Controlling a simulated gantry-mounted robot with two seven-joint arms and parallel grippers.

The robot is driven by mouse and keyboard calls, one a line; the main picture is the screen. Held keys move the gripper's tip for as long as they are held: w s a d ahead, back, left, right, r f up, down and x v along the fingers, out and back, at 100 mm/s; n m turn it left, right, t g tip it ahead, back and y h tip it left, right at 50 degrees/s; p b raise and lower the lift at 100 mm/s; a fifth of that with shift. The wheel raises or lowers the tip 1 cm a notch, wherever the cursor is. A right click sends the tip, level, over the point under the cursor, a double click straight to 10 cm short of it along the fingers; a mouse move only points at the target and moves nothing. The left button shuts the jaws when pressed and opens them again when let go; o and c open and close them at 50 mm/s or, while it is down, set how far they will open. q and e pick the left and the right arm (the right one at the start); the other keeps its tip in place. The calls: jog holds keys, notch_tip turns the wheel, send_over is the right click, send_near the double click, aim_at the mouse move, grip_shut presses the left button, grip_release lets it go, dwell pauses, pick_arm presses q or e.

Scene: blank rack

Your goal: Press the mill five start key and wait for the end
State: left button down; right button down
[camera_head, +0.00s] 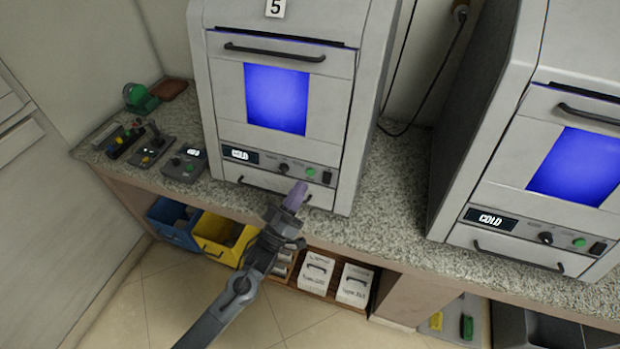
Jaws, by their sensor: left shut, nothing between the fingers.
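Mill five (225,100) stands on the counter with a "5" plate (275,8) on top and a blue lit window (277,98). Its lower panel has a display (240,155) reading COLD, a dark knob (284,168), a small green key (311,172) and a black switch (327,177). My left gripper (298,194) is shut and empty. In the picture its tips are just below the knob and green key, over the lower front near the bottom handle (258,187). I cannot tell whether it touches the machine. My right gripper is not in view.
A similar machine (510,110) stands at the right, also reading COLD. Small control boxes (184,166) and a green device (139,97) are on the counter's left. Below are a blue bin (170,232), a yellow bin (215,250) and white boxes (355,285). Counter between the machines (395,190) is clear.

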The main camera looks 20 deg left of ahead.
aim_at(310, 172)
pick_arm(q)
jog(key=w+b, duration=0.1)
jog(key=w, duration=0.2)
jog(key=shift+f+b, duration=0.3)
jog(key=shift+b, duration=0.05)
dwell(1.1)
dwell(0.7)
jog(key=shift+w+f, duration=0.1)
jog(key=shift+w, duration=0.15)
jog(key=shift+w, duration=0.25)
dwell(0.4)
